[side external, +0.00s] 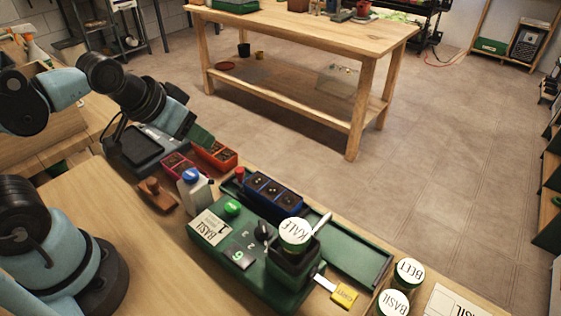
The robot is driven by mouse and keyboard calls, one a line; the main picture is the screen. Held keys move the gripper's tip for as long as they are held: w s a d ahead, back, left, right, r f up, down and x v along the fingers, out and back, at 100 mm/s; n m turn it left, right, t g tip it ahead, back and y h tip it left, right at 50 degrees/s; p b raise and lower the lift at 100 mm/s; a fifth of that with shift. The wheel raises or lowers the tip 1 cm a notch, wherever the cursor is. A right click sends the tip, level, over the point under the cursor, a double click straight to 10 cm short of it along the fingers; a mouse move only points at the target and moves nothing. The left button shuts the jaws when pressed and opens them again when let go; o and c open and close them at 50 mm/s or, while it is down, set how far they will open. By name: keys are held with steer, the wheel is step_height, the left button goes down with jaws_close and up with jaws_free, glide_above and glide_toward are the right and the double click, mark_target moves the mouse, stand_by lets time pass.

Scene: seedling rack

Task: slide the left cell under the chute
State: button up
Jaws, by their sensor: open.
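A blue tray with three cells (284,202) sits in the green track (352,264) at its left part. Its left cell (257,181) holds dark soil with small pale specks. A green seeder (215,262) stands in front of the track, with a dark green hopper (291,270) under a jar labelled KALE (295,233). The chute outlet is hidden behind the hopper and jar; the tray is to their left. My gripper (199,136) is open, above the red trays, to the left of the blue tray and apart from it. Its fingers are partly hidden by my wrist.
An orange-red tray (217,157) and a pink tray (177,166) lie below my gripper. A white bottle with a blue cap (194,190) stands left of the seeder. Jars labelled BEET (408,272) and BASIL (394,302) stand at right. The track right of the tray is empty.

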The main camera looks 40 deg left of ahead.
steer(key=shift+o, duration=0.5)
steer(key=m+g, duration=0.8)
steer(key=m, duration=0.4)
glide_toward(239, 169)
steer(key=shift+m, duration=0.3)
steer(key=f, duration=0.8)
steer(key=shift+s+f, duration=0.25)
steer(key=shift+s, duration=0.05)
jaws_close()
